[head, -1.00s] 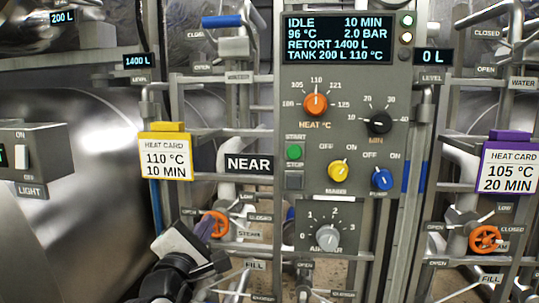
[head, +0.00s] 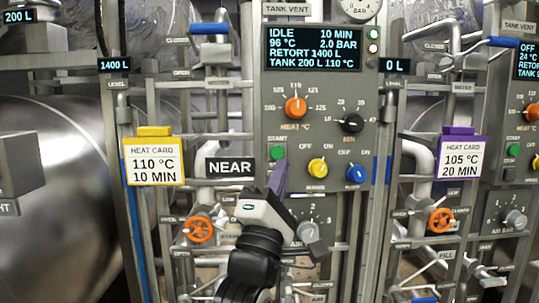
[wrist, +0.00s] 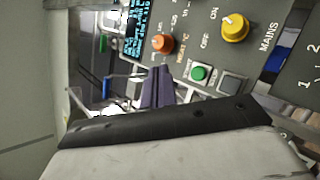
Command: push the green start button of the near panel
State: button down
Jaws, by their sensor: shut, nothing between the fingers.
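The near panel (head: 335,95) is grey with a lit display reading IDLE, 10 MIN, 96 °C, 2.0 BAR. Its green start button (head: 277,153) sits at the panel's left edge under the label START, and it shows in the wrist view (wrist: 200,73) too. My gripper (head: 279,172) is shut and empty, its purple fingers pointing up just below the button. The fingers cover the stop button's place in the head view. In the wrist view the fingertips (wrist: 158,72) appear left of the green button, with a gap in the picture. I cannot tell the depth between them.
A NEAR sign (head: 230,167) and yellow heat card (head: 154,161) are left. Another panel (head: 522,120) stands right.

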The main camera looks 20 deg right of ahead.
jog(key=b, duration=0.1)
send_near(279, 149)
jog(key=shift+w+d+r, duration=0.35)
jog(key=shift+d+r, duration=0.1)
jog(key=shift+r, duration=0.3)
jog(key=shift+w+d+r, duration=0.35)
jog(key=shift+d+r, duration=0.1)
jog(key=shift+r, duration=0.3)
jog(key=shift+w+d+r, duration=0.35)
jog(key=shift+d+r, duration=0.05)
jog(key=shift+r, duration=0.35)
jog(key=shift+w, duration=0.1)
dwell(0.3)
jog(key=shift+w+d, duration=0.15)
jog(key=shift+w, duration=0.1)
jog(key=shift+w+d, duration=0.15)
jog(key=shift+w, duration=0.5)
dwell(0.8)
dwell(0.3)
jog(key=shift+s+a+p, duration=0.15)
jog(key=shift+s+p, duration=0.05)
jog(key=shift+s, duration=0.3)
jog(key=shift+s+a+p, duration=0.15)
jog(key=shift+s, duration=0.35)
